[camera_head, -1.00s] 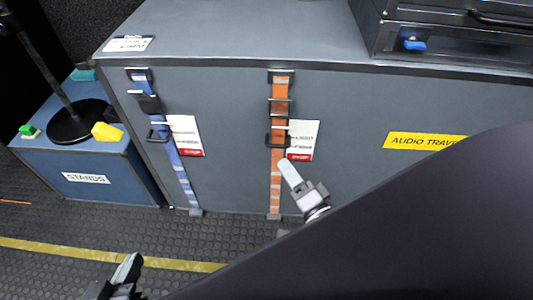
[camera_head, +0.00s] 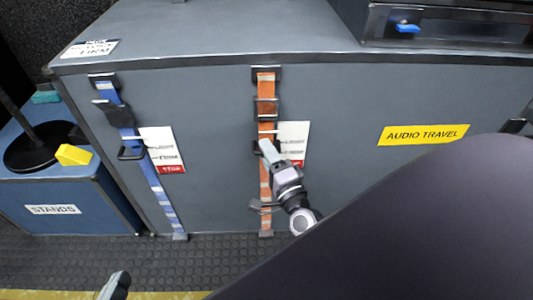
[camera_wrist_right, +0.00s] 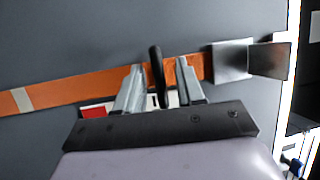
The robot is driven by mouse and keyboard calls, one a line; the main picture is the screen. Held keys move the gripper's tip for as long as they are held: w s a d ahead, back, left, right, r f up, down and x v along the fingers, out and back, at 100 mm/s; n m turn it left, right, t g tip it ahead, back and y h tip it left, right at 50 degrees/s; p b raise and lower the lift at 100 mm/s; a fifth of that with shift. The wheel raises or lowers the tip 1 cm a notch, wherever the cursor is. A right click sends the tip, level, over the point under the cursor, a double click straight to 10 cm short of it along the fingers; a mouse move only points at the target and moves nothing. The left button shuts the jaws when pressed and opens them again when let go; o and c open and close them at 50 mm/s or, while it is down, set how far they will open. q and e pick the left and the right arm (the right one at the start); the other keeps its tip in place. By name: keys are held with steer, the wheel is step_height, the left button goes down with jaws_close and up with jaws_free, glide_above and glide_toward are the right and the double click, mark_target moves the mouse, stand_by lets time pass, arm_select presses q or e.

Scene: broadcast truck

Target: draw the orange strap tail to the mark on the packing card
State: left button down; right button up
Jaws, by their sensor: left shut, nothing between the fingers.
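The orange strap (camera_head: 266,88) hangs down the front of the grey case, with pale bands on its lower part. Its dark buckle (camera_head: 266,107) is near the top; a metal buckle (camera_wrist_right: 231,60) shows in the right wrist view. The white packing card (camera_head: 295,133), with marked lines and a red bottom band, is just right of the strap and partly covered by my right gripper (camera_head: 266,150). In the wrist view my right gripper (camera_wrist_right: 160,80) is open, its fingers either side of a black pull loop (camera_wrist_right: 155,70), with gaps. My left gripper (camera_head: 118,283) is shut and empty at the bottom left.
A blue strap (camera_head: 154,180) with its own card (camera_head: 160,146) hangs to the left on the same case (camera_head: 215,140). A blue stands box (camera_head: 50,209) is at the far left. A dark case (camera_head: 450,25) sits on top at right. My dark arm hides the lower right.

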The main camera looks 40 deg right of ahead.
steer(key=shift+w+d, duration=0.1)
steer(key=shift+w, duration=0.2)
